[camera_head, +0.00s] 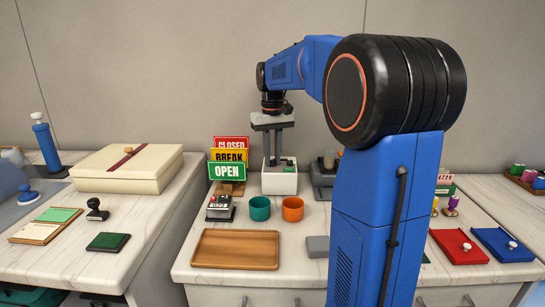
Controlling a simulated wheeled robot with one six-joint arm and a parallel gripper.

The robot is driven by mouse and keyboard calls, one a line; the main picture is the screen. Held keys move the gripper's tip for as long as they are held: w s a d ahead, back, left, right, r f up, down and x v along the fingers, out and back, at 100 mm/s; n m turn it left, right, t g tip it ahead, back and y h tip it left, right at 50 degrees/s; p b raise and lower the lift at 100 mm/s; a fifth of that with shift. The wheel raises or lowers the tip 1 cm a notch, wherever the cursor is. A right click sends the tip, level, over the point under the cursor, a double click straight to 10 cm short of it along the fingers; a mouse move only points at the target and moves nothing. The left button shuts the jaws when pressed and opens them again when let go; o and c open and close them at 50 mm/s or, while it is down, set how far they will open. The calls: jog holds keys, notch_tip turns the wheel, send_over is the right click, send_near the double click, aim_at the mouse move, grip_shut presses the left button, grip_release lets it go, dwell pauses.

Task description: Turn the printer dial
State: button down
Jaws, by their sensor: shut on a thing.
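The printer (279,184) is a small white box with a dark top and a green part. It stands at the back of the middle counter, right of the sign stand. My gripper (272,160) points straight down over it, with its narrow fingers reaching the top of the box. How far the dial is turned cannot be told.
Signs reading CLOSED, BREAK and OPEN (227,171) stand just left. A teal cup (260,208) and an orange cup (293,208) stand in front, near a wooden tray (236,249). A dark grey device (323,180) is close on the right. My arm hides part of the counter.

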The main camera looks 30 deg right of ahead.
aim_at(273, 161)
dwell(0.4)
jog(key=c, duration=1.6)
grip_release()
notch_tip(273, 161, up, 17)
jog(key=shift+r, duration=0.2)
jog(key=shift+s, duration=0.1)
